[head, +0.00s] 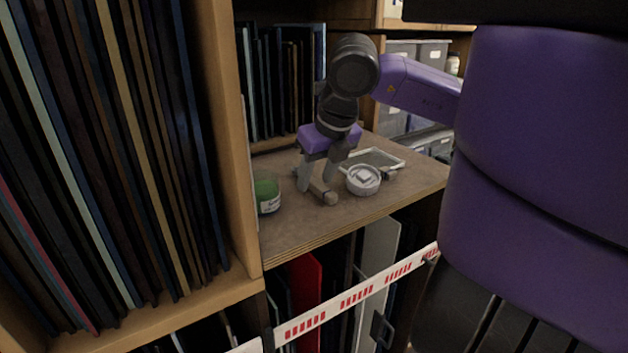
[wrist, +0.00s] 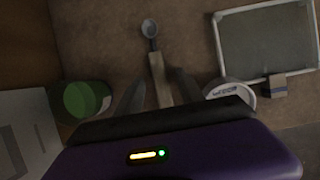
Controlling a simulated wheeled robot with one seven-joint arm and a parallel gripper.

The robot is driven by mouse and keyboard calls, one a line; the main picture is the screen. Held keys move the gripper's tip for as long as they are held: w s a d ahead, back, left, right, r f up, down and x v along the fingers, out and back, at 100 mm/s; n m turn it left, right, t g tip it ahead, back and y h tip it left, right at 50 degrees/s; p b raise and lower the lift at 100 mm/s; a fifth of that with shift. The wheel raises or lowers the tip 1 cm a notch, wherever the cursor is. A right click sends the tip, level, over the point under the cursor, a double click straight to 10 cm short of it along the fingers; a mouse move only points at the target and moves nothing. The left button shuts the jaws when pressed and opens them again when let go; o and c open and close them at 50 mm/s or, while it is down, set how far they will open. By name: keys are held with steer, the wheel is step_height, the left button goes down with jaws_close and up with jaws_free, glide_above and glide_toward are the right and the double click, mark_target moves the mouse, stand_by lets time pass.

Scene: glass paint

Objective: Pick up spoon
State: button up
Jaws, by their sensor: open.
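The spoon (wrist: 151,37) lies on the wooden shelf (wrist: 110,40), its small grey bowl pointing to the top of the wrist view and its pale, thick handle running down toward my gripper. In the head view the handle's near end (head: 327,197) shows at the fingers. My gripper (head: 316,183) points down over the shelf. In the wrist view my gripper (wrist: 158,79) is open, with one finger on each side of the handle and visible gaps. The handle's lower end is hidden by the gripper body in the wrist view. In the head view the spoon's bowl is not clearly visible.
A green jar (head: 267,193) stands left of my gripper. A round white dish (head: 362,180) stands close on the right. Behind it lies a framed flat tray (head: 378,158) with a small block (wrist: 275,87) beside it. An upright shelf wall (head: 235,130) bounds the left.

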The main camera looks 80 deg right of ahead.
steer(key=shift+d+f, duration=0.1)
steer(key=shift+f, duration=0.15)
steer(key=shift+f+b, duration=0.1)
steer(key=shift+b, duration=0.3)
stand_by(0.4)
jaws_close()
